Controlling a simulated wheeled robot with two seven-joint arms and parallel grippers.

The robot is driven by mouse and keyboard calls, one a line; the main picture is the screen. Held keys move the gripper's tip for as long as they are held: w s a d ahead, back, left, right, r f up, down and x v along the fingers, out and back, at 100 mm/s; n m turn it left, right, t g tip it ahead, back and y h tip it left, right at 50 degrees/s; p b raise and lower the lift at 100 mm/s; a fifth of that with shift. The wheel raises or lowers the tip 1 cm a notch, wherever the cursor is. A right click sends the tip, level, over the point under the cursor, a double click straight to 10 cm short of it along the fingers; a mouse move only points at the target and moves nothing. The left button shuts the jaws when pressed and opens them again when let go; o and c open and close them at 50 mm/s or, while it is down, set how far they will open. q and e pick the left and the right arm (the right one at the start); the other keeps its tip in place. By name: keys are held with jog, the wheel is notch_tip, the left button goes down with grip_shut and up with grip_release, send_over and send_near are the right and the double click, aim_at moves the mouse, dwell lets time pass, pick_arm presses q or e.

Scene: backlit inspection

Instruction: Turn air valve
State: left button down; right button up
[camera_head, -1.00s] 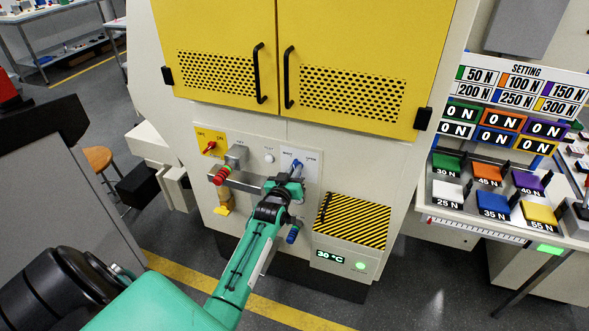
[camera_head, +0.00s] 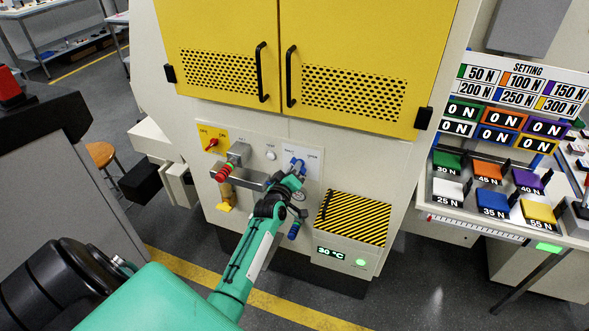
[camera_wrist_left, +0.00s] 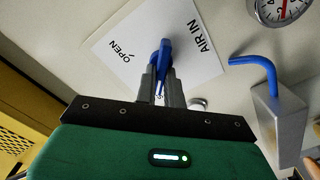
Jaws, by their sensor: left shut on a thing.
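The blue air valve handle (camera_head: 298,164) is on the white label plate (camera_head: 314,166) of the machine's front panel. In the left wrist view the plate (camera_wrist_left: 110,45) reads "AIR IN" and "OPEN", and the handle (camera_wrist_left: 164,50) stands between my fingertips. My left gripper (camera_head: 293,179) is shut on this handle; it also shows in the left wrist view (camera_wrist_left: 162,75). The gripper hides the handle's lower part and pivot in the head view. My right gripper is not in view.
A red switch (camera_head: 211,145) on a yellow plate and a red knob (camera_head: 222,173) sit left of the valve. A striped box (camera_head: 353,217) juts out at right.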

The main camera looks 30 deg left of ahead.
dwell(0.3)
pick_arm(q)
jog(key=c, duration=1.5)
grip_release()
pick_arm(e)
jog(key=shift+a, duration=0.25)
pick_arm(q)
jog(key=shift+s, duration=0.1)
